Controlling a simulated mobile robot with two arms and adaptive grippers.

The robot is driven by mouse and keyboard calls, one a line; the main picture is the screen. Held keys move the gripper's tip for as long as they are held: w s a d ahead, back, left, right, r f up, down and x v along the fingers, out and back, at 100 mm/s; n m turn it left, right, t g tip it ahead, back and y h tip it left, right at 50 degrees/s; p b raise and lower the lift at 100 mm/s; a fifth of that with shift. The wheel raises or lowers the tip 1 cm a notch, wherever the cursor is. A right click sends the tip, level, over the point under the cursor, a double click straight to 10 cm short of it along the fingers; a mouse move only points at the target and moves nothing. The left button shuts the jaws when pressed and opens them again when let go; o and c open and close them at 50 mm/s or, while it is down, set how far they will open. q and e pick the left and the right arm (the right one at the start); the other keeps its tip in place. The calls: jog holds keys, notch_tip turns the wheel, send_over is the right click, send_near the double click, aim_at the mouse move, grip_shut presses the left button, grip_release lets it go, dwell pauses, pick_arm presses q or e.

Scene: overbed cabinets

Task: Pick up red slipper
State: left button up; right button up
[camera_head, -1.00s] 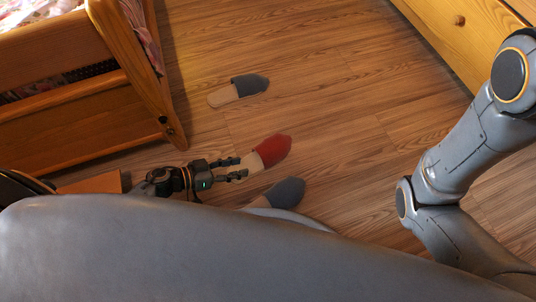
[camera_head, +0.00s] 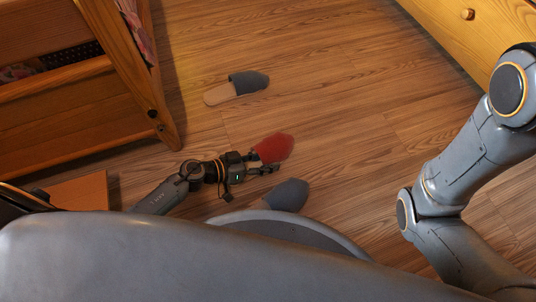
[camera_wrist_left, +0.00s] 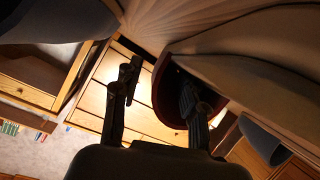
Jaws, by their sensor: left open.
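The red slipper (camera_head: 276,147) lies on the wood floor in the middle of the head view. My left gripper (camera_head: 268,161) is open and low at the slipper's heel side, its fingers reaching over it and hiding most of the sole. In the left wrist view, the dark red edge of the slipper (camera_wrist_left: 168,103) shows between the two fingers. One finger overlaps the slipper's dark opening and the other is outside it; whether either touches cannot be told. My right arm is at the right, its gripper out of view.
A grey slipper (camera_head: 288,195) lies just below the red one, partly hidden by my base. Another grey slipper (camera_head: 249,84) lies farther up. A wooden bed frame (camera_head: 70,105) stands at left, a wooden drawer cabinet (camera_head: 480,35) at upper right. Floor right of the slippers is clear.

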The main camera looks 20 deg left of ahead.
pick_arm(q)
jog(key=shift+c, duration=0.5)
grip_shut()
jog(key=shift+r, duration=0.1)
